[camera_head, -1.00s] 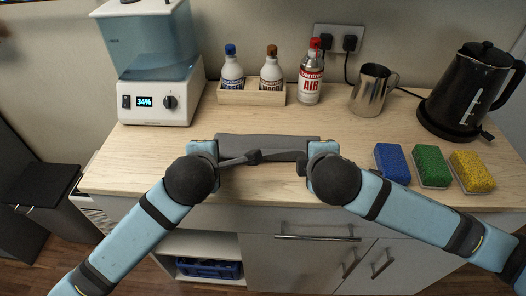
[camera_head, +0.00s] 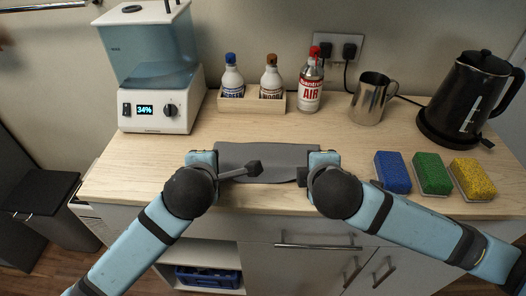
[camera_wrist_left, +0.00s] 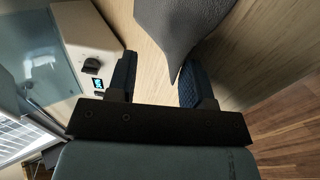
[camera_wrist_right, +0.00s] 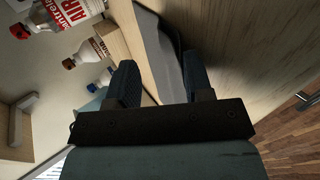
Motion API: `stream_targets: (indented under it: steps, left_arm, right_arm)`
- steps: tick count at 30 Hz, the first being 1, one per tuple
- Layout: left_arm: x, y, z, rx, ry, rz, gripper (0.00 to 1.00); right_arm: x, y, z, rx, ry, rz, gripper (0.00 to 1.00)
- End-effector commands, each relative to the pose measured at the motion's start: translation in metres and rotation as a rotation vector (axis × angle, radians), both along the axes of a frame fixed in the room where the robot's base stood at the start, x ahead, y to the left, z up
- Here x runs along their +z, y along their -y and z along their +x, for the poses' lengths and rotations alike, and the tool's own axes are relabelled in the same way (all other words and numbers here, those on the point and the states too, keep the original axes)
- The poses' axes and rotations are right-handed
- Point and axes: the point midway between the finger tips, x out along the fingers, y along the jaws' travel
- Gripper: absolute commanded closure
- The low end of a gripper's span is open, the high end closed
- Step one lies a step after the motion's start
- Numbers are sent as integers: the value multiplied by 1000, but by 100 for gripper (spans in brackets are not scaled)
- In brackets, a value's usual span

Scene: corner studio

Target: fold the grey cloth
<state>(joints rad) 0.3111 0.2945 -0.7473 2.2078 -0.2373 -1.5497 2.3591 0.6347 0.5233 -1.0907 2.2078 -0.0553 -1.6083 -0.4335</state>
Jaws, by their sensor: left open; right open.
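The grey cloth (camera_head: 275,158) lies on the wooden counter near its front edge, between my two grippers. Its near edge is uneven and partly hidden by my left gripper's finger. My left gripper (camera_head: 232,172) is open at the cloth's left side. In the left wrist view, a pointed corner of the cloth (camera_wrist_left: 180,25) hangs between its fingers (camera_wrist_left: 160,80). My right gripper (camera_head: 308,172) is open at the cloth's right side. In the right wrist view, the edge of the cloth (camera_wrist_right: 158,45) lies between its fingers (camera_wrist_right: 160,82). I cannot tell whether they touch it.
Blue (camera_head: 392,172), green (camera_head: 432,173) and yellow (camera_head: 472,179) sponges lie right of my right gripper. Behind the cloth stand a bottle box (camera_head: 250,102), an air can (camera_head: 311,85) and a steel jug (camera_head: 369,100). A water-tank machine (camera_head: 155,110) is at left, a black kettle (camera_head: 465,100) at right.

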Motion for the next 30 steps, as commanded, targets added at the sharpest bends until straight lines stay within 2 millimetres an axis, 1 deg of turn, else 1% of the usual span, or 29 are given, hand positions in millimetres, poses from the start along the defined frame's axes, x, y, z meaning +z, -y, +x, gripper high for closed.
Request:
stream_targets:
  steps: [3, 6, 18, 22, 30]
  left_arm:
    - [18, 1, -7, 0, 1, -7, 53]
    - [32, 1, -15, -2, 1, -6, 53]
    - [79, 1, -53, 0, 1, -4, 53]
    - [85, 0, -58, 0, 0, -3, 53]
    - [85, 0, -58, 0, -1, 0, 53]
  right_arm:
    - [18, -1, -7, 2, 3, 4, 53]
    - [32, -1, -14, 3, 3, 3, 53]
    - [79, -1, -53, 3, 2, 2, 53]
    - [85, 0, -58, 2, 1, 1, 53]
    - [86, 0, -58, 1, 1, 1, 53]
